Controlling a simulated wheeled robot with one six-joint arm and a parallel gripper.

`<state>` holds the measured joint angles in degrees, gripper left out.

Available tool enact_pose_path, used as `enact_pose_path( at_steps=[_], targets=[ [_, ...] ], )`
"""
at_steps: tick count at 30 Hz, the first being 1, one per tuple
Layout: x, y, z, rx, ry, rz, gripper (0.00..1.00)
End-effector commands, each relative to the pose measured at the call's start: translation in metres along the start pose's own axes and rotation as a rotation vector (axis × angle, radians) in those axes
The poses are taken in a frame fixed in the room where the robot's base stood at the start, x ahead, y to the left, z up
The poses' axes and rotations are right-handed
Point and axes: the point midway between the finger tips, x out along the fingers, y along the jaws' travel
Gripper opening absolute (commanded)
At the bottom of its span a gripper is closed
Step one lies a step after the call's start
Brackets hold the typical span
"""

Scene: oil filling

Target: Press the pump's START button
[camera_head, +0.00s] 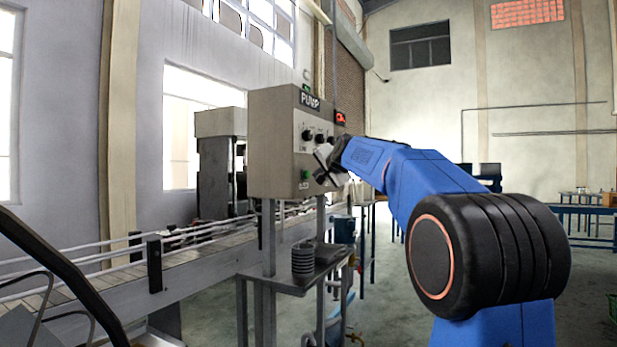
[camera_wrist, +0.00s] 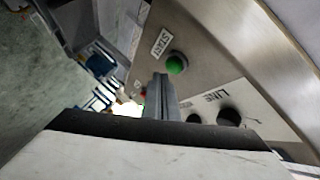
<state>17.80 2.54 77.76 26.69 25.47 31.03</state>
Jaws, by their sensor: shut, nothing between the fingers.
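The pump control box (camera_head: 272,140) is a grey cabinet on posts with a PUMP sign (camera_head: 309,99) at its top. The green START button (camera_head: 306,174) sits low on its front panel. In the wrist view the START button (camera_wrist: 176,64) shows large beside its START label (camera_wrist: 161,43). My gripper (camera_head: 322,168) is shut and empty, close in front of the panel and just right of the button. In the wrist view my gripper's fingers (camera_wrist: 162,92) point toward the panel, with the tips beside the button. I cannot tell whether they touch anything.
Black knobs (camera_head: 307,135) sit above the button, near a LINE label (camera_wrist: 211,97). A red display (camera_head: 341,118) is at the box's right edge. A small shelf (camera_head: 285,278) stands below, holding a stack of dark discs (camera_head: 302,258). A conveyor (camera_head: 190,278) runs along the left.

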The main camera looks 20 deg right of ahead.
Motion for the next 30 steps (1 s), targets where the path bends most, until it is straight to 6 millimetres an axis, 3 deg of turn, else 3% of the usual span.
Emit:
enact_pose_path(
  at_steps=[11, 30],
  targets=[
    [-0.002, 0.002, -0.002, 0.000, 0.001, 0.001, 0.00],
    [-0.034, 0.026, -0.025, 0.001, 0.000, 0.001, 0.00]
  ],
)
